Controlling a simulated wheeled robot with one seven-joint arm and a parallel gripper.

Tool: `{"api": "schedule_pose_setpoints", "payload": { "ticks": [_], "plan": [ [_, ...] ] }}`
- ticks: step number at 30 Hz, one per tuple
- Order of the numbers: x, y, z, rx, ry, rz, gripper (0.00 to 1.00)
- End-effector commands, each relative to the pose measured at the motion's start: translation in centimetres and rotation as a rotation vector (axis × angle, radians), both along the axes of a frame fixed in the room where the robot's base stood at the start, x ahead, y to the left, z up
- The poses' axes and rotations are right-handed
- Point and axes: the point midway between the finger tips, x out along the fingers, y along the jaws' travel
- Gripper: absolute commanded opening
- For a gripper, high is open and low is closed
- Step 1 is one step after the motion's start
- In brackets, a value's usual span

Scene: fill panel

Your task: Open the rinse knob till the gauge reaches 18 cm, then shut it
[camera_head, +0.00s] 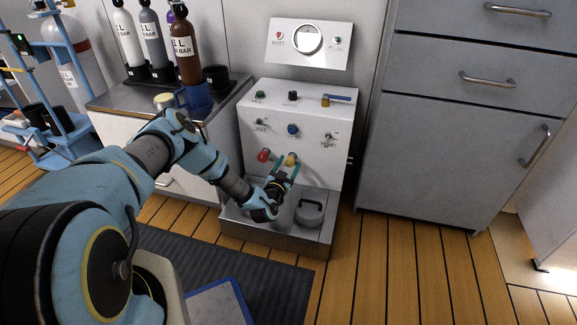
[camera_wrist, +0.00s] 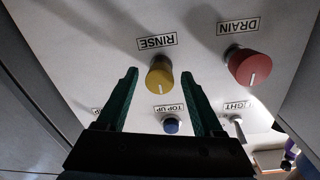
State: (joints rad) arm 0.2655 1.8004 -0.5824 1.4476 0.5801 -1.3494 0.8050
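The yellow rinse knob (camera_wrist: 159,75) sits on the white panel under an upside-down RINSE label in the wrist view. It also shows low on the panel in the head view (camera_head: 291,159). My gripper (camera_wrist: 160,76) is open, with one green finger on each side of the knob in the picture. I cannot tell whether either finger touches it. In the head view my gripper (camera_head: 285,170) is at the panel's lower front. A round white-faced gauge (camera_head: 307,39) is on the upper plate; its reading is too small to make out.
A red DRAIN knob (camera_wrist: 247,66) is close beside the rinse knob. A blue TOP UP button (camera_wrist: 171,126) and a small light switch (camera_wrist: 237,126) are near my fingers. A metal tray (camera_head: 262,231) with a round grey pot (camera_head: 310,213) juts out below the panel.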

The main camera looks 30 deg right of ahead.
Motion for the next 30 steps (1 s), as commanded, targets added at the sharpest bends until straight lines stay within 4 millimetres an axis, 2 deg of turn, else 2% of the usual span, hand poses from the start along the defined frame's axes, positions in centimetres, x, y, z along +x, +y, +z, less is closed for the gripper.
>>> {"api": "schedule_pose_setpoints", "payload": {
  "ticks": [2, 15, 18, 30],
  "plan": [
    [-0.01, 0.02, -0.01, 0.0, 0.0, 0.0, 0.58],
    [0.0, 0.05, -0.02, 0.0, 0.0, 0.0, 0.09],
    [0.01, 0.06, -0.02, 0.0, 0.0, 0.001, 0.0],
    [0.04, 0.09, -0.06, -0.025, 0.023, 0.001, 0.0]
  ]
}}
